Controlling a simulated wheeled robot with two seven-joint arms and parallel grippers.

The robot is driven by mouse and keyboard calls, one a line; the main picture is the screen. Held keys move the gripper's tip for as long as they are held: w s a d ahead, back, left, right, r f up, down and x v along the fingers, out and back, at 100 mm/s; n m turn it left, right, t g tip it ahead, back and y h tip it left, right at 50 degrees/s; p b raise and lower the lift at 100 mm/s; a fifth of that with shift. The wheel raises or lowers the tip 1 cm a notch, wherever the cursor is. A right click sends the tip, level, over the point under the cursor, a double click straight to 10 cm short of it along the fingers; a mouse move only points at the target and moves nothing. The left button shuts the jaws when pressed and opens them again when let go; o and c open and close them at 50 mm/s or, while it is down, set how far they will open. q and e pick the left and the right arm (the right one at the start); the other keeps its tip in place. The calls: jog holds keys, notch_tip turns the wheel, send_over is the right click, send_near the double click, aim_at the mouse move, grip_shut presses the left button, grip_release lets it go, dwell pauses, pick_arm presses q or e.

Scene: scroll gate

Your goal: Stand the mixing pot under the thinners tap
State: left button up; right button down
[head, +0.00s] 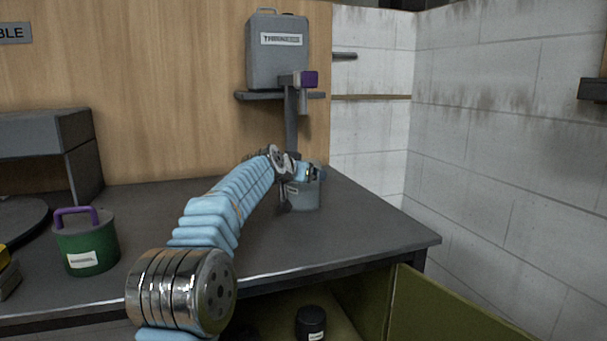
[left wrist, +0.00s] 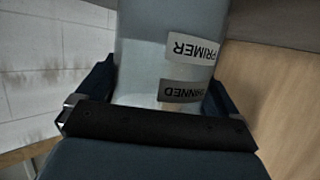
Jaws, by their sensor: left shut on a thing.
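A grey mixing pot (head: 304,196) with a pale label is at the far right part of the bench, below and about in line with the thinners tap (head: 308,78), which has a purple handle. I cannot tell if its base touches the bench. The tap is on the front of a grey thinners canister (head: 277,55) on a raised shelf. My left gripper (head: 299,172) is shut on the pot. In the left wrist view the pot (left wrist: 140,55) sits between the fingers, with upside-down PRIMER and THINNED labels. My right gripper is not in view.
A green pot (head: 88,246) with a purple handle stands at the bench's left. Below the bench (head: 385,228), a dark jar (head: 311,322) sits in an open green compartment. Clear bench top lies right of the grey pot.

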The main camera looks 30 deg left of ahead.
pick_arm(q)
jog(key=o, duration=1.1)
jog(key=shift+r, duration=0.15)
jog(key=shift+s, duration=0.3)
jog(key=b+v, duration=0.2)
jog(key=v, duration=0.9)
jog(key=shift+s+d+r, duration=0.1)
jog(key=shift+s+r, duration=0.05)
jog(key=shift+s, duration=0.05)
